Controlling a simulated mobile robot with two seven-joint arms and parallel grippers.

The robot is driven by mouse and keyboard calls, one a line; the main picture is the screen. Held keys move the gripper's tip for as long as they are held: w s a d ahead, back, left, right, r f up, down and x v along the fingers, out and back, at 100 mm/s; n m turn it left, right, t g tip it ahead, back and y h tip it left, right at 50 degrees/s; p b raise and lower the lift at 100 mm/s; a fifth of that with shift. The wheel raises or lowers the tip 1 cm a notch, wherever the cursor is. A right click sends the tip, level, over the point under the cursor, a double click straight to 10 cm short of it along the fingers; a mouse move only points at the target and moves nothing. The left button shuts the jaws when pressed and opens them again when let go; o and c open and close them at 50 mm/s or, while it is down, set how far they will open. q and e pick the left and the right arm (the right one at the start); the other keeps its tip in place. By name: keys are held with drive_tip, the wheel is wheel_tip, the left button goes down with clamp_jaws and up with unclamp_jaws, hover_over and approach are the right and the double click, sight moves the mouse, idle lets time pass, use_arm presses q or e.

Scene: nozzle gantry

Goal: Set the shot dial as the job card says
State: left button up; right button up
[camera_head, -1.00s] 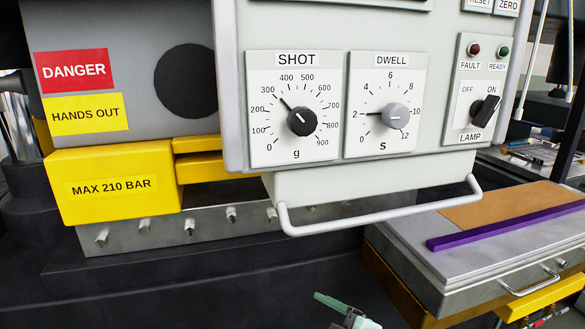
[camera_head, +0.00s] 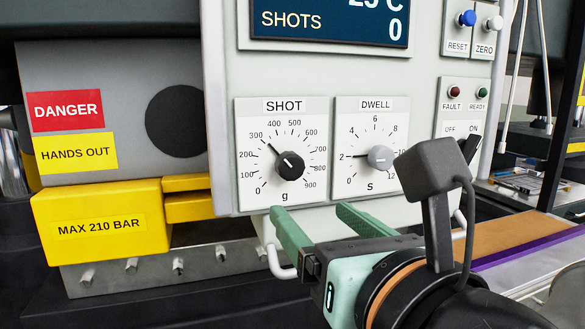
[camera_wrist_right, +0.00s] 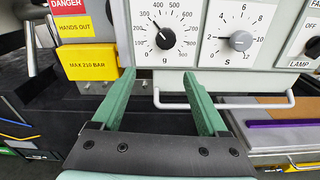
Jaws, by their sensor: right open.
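The shot dial (camera_head: 290,166) is a black round knob on a white scale marked 0 to 900 g. Its pointer aims up and left, near 300 or slightly past it. It also shows in the wrist view (camera_wrist_right: 165,38), ahead of the fingertips. My right gripper (camera_head: 312,212) has green fingers, open and empty, below and in front of the dial plate. In the wrist view the open gripper (camera_wrist_right: 158,76) has its fingers spread either side below the dial, apart from the knob. I see no job card in these frames. My left gripper is out of view.
The grey dwell dial (camera_head: 380,157) sits right of the shot dial, its pointer at 2. A blue display (camera_head: 330,22) reads SHOTS 0. RESET (camera_head: 466,19) and ZERO (camera_head: 492,24) buttons are upper right. A rail handle (camera_wrist_right: 225,104) runs below the panel. A yellow block (camera_head: 100,222) stands left.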

sight(292, 169)
drive_tip(key=shift+n+t, duration=0.4)
drive_tip(key=shift+n, duration=0.3)
drive_tip(key=p+x, duration=0.1)
drive_tip(key=x, duration=0.2)
drive_tip(key=r+x, duration=0.1)
drive_tip(key=x, duration=0.3)
drive_tip(key=p+x, duration=0.1)
drive_tip(key=x, duration=0.3)
drive_tip(key=shift+w+d+r+p, duration=0.3)
drive_tip(key=shift+d+p, duration=0.05)
clamp_jaws()
